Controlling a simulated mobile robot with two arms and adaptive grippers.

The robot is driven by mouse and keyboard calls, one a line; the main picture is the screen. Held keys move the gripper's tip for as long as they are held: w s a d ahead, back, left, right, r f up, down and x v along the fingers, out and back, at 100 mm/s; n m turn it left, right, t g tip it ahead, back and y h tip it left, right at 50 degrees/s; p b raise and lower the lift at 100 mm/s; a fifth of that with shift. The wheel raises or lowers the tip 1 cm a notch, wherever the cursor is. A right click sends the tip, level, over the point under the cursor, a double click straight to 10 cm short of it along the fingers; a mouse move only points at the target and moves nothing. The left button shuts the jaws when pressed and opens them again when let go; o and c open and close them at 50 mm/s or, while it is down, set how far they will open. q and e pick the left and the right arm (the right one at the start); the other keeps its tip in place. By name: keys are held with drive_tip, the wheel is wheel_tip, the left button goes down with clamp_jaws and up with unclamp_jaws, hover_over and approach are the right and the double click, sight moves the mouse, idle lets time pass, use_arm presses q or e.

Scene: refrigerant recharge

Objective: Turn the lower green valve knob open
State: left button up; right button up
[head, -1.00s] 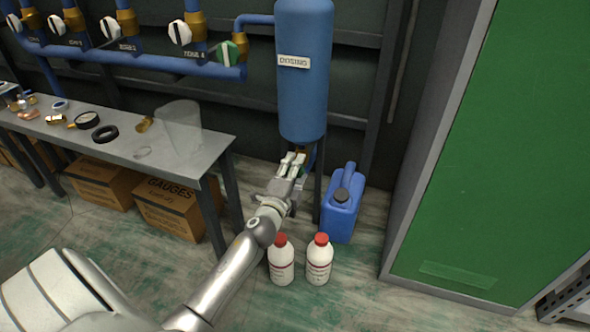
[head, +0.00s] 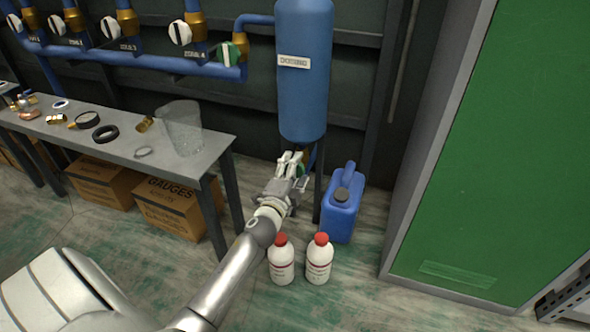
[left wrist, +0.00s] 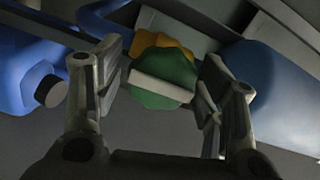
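The lower green valve knob (left wrist: 165,82) has a pale bar across its face and a brass fitting (left wrist: 163,48) behind it. It is under the blue tank (head: 303,75). In the left wrist view it sits between the two fingers of my left gripper (left wrist: 163,88), with a narrow gap on each side. The gripper is open and closes on nothing. In the head view my left gripper (head: 290,160) is just below the tank and mostly hides this knob; a bit of green shows beside the fingers. My right gripper is out of view.
A blue jerrycan (head: 340,215) stands right of my gripper. A metal table (head: 205,172) with small parts is at left. Another green knob (head: 229,54) is on the upper blue pipe.

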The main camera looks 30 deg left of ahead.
use_arm(q)
drive_tip(key=shift+r, duration=0.1)
drive_tip(key=v, duration=1.2)
idle(0.4)
